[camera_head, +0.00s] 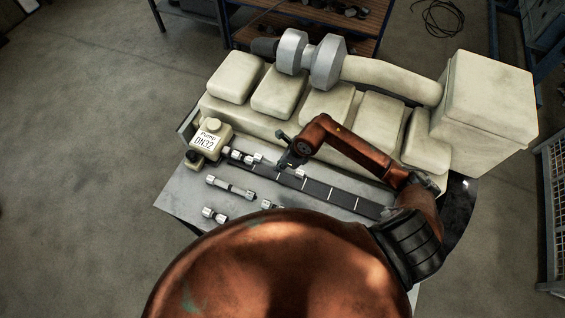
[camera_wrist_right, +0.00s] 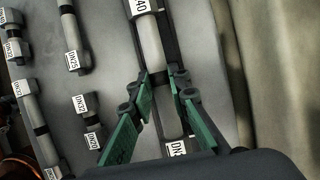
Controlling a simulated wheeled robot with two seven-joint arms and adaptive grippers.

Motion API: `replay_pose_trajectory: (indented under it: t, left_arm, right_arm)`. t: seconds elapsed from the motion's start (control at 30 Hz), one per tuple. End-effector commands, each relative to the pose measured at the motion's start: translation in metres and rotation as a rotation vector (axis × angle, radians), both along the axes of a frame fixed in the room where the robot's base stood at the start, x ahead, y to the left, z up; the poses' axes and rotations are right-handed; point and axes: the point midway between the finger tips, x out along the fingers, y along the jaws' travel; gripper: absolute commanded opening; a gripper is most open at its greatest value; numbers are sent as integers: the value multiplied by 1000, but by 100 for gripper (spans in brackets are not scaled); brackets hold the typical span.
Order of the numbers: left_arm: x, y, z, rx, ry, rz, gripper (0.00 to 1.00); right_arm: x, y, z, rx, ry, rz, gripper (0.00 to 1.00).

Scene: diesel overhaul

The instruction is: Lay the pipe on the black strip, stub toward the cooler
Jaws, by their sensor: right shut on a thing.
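My right gripper (camera_head: 287,161) is over the black strip (camera_head: 345,198). In the right wrist view its green fingers (camera_wrist_right: 160,118) are shut on a grey pipe (camera_wrist_right: 151,45) with white-labelled ends. The far label reads "40"; the near one reads "DN3" and is partly cut off. The pipe (camera_head: 246,159) runs lengthwise along the strip, near the pump block (camera_head: 208,138) labelled DN32. I cannot tell whether it touches the strip. A dark piece beside the pipe between the fingers may be its stub, but this is unclear. No part is clearly marked as the cooler. My left gripper is out of view.
Other labelled pipes lie on the grey table, including one (camera_head: 231,187) in front of the strip and a shorter one (camera_head: 214,215). The cream engine block (camera_head: 330,104) stands close behind the strip. The strip's right part is bare.

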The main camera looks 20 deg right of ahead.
Motion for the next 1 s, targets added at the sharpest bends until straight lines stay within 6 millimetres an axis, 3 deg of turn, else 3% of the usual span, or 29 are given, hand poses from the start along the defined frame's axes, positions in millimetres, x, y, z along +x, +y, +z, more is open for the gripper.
replay_pose_trajectory:
  t: [0.6,1.0]
  left_arm:
    - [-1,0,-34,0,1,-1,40]
    - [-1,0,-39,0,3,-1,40]
  right_arm:
    - [0,-2,-42,0,-1,-3,0]
    - [0,-1,-48,2,-2,-2,0]
